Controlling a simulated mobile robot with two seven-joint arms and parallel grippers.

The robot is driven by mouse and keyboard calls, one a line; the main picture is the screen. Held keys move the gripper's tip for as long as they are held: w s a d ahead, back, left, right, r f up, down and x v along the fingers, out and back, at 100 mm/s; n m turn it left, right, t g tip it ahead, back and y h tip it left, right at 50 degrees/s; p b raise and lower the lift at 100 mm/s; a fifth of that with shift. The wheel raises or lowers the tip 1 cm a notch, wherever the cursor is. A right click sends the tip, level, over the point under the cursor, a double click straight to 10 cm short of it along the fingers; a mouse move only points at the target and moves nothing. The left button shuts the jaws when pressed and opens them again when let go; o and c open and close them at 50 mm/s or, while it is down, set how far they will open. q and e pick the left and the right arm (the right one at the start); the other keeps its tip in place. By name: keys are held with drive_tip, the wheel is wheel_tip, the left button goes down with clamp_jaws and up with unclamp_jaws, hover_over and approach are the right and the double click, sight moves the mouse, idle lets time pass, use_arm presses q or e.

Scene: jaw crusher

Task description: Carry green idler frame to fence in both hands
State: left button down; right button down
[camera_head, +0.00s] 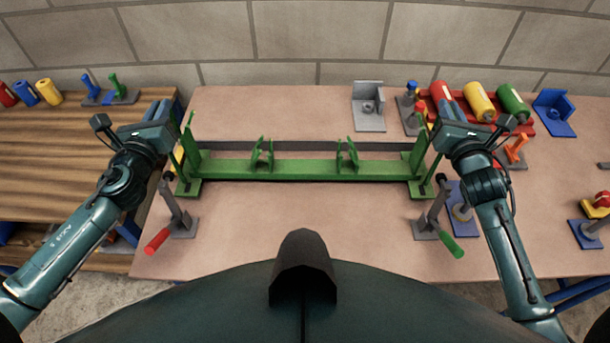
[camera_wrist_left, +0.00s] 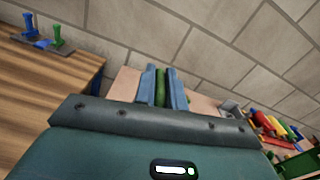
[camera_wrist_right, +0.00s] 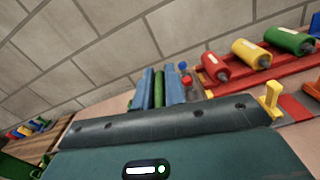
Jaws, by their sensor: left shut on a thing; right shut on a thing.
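The green idler frame (camera_head: 300,169) lies left to right over the bench, with an upright at each end and two brackets along its beam. A grey bar (camera_head: 300,146), apparently the fence, runs just behind it; I cannot tell whether they touch. My left gripper (camera_head: 160,111) is shut on the left upright; the left wrist view shows green (camera_wrist_left: 162,88) between its blue fingers. My right gripper (camera_head: 449,111) is shut on the right upright; the right wrist view shows green (camera_wrist_right: 158,90) between its fingers. Whether the frame rests on the bench is unclear.
A red-handled clamp (camera_head: 175,215) and a green-handled clamp (camera_head: 435,220) stand in front of the frame's ends. A grey bracket (camera_head: 369,108) and a red rack with rollers (camera_head: 481,103) are behind, to the right. The bench's front middle (camera_head: 240,225) is clear.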

use_arm(q)
drive_tip(key=shift+f+b, duration=0.6)
drive_tip(key=shift+b, duration=0.2)
use_arm(e)
drive_tip(key=shift+f, duration=0.55)
use_arm(q)
drive_tip(key=c, duration=1.9)
unclamp_jaws()
drive_tip(key=shift+f, duration=0.35)
use_arm(e)
drive_tip(key=c, duration=1.9)
unclamp_jaws()
drive_tip(key=shift+f, duration=0.35)
use_arm(q)
drive_tip(key=o, duration=0.3)
drive_tip(key=shift+s+r, duration=0.15)
use_arm(e)
drive_tip(key=o, duration=0.3)
drive_tip(key=shift+s+r, duration=0.1)
drive_tip(key=shift+s, duration=0.05)
use_arm(q)
drive_tip(key=shift+o, duration=0.7)
use_arm(e)
drive_tip(key=shift+o, duration=0.7)
use_arm(q)
drive_tip(key=s, duration=1.2)
drive_tip(key=shift+a, duration=0.15)
use_arm(e)
drive_tip(key=s, duration=1.2)
drive_tip(key=shift+a, duration=0.1)
